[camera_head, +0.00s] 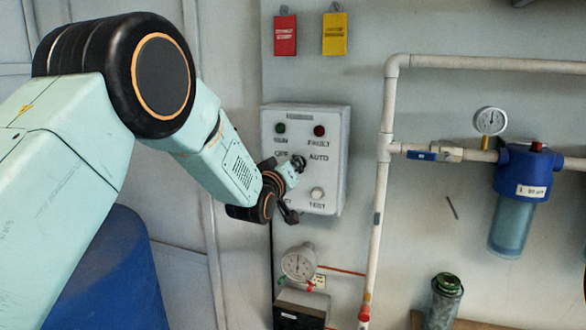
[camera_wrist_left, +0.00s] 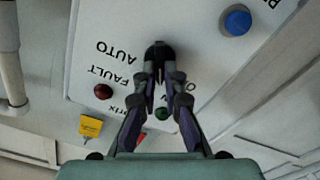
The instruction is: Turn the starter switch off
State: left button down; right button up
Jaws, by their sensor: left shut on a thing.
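The starter switch is a small black knob on a grey-white control box (camera_head: 333,165) with OFF and AUTO labels beside it. In the left wrist view the knob (camera_wrist_left: 158,52) sits between my left fingertips. My left gripper (camera_head: 295,166) reaches the box from the left in the head view. In the left wrist view my left gripper (camera_wrist_left: 158,72) is shut on the knob. The fingers cover much of the knob, so which way it points cannot be told. My right gripper is not in view.
The box has a green RUN light (camera_head: 280,128), a red FAULT light (camera_head: 319,131) and a pale TEST button (camera_head: 317,193). A blue button (camera_wrist_left: 237,20) shows in the wrist view.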

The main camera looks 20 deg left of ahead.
pick_arm(q)
jog(key=shift+r, duration=0.25)
dwell(0.3)
jog(key=c, duration=1.5)
grip_release()
jog(key=shift+f, duration=0.1)
jog(key=shift+o, duration=0.3)
jog(key=shift+f, duration=0.1)
jog(key=s, duration=1.2)
jog(key=shift+a, duration=0.25)
